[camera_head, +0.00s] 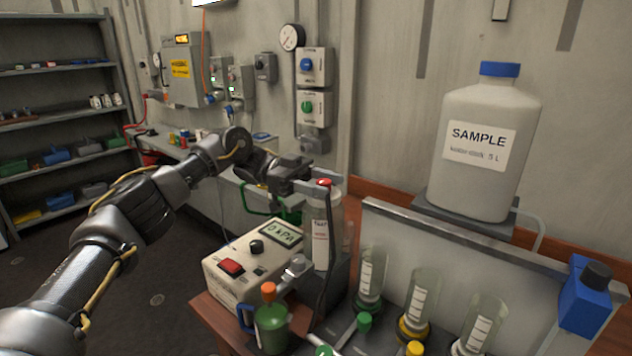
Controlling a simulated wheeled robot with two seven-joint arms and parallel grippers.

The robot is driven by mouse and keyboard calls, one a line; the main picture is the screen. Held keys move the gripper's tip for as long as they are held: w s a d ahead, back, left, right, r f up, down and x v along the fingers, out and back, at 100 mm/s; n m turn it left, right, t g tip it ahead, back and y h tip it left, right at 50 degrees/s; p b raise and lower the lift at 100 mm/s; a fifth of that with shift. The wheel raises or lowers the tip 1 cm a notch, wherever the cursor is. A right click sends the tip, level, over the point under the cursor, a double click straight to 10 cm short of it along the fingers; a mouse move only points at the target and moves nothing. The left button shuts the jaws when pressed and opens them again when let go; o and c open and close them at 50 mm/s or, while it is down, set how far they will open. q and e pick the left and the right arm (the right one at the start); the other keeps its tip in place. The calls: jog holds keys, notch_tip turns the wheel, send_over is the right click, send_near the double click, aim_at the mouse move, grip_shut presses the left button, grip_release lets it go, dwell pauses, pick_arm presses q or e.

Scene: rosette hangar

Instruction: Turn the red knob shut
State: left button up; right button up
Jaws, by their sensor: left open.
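The red knob (323,182) sits on top of an upright clear cylinder with a white label (320,232), in the middle of the head view. My left gripper (312,179) reaches in from the left at the knob's height. It is open, with its fingers beside the knob; I cannot tell whether they touch it. The fingers partly hide the knob's sides and the cylinder's top. My right gripper is not in view.
A beige box with a red switch (231,267) and a display reading 0 kPa (281,233) stands left of the cylinder. A green bottle (271,328) is in front. Several clear tubes (419,300) stand to the right, below a large SAMPLE jug (484,145).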

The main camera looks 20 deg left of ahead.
pick_arm(q)
jog(key=shift+w+a+f, duration=0.1)
jog(key=shift+w+a, duration=0.1)
jog(key=shift+a, duration=0.4)
jog(key=b+v, duration=0.2)
jog(key=v, duration=0.7)
jog(key=shift+a, duration=0.3)
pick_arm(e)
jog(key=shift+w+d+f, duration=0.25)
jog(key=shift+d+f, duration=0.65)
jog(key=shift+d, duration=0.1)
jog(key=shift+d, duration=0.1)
